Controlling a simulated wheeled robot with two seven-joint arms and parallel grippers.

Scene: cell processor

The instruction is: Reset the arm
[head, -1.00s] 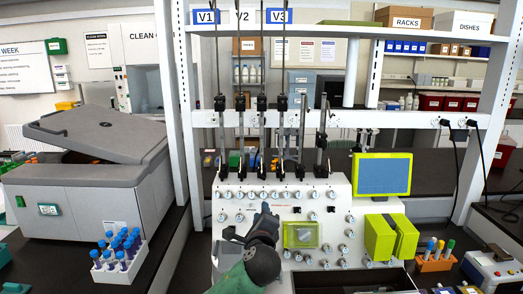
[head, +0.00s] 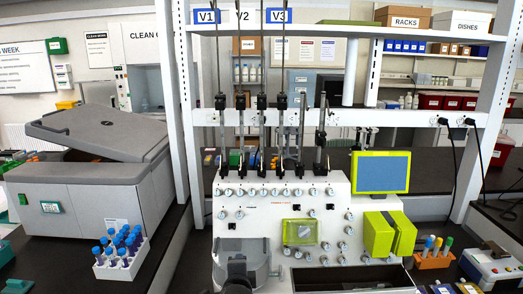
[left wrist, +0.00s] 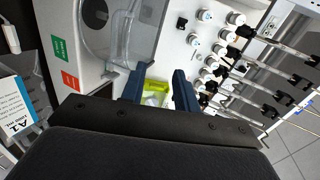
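My left gripper (left wrist: 160,86) shows in the left wrist view as two dark blue fingers spread apart, with nothing between the tips. It faces the front of the white cell processor (head: 285,212), which is covered in knobs. A yellow-green part of the machine shows beyond the gap between the fingers. My right gripper is in neither view.
A white rack of blue-capped tubes (head: 122,268) stands left of the machine. A grey centrifuge with a raised lid (head: 95,130) is behind it. An orange tube rack (head: 432,262) stands at the right.

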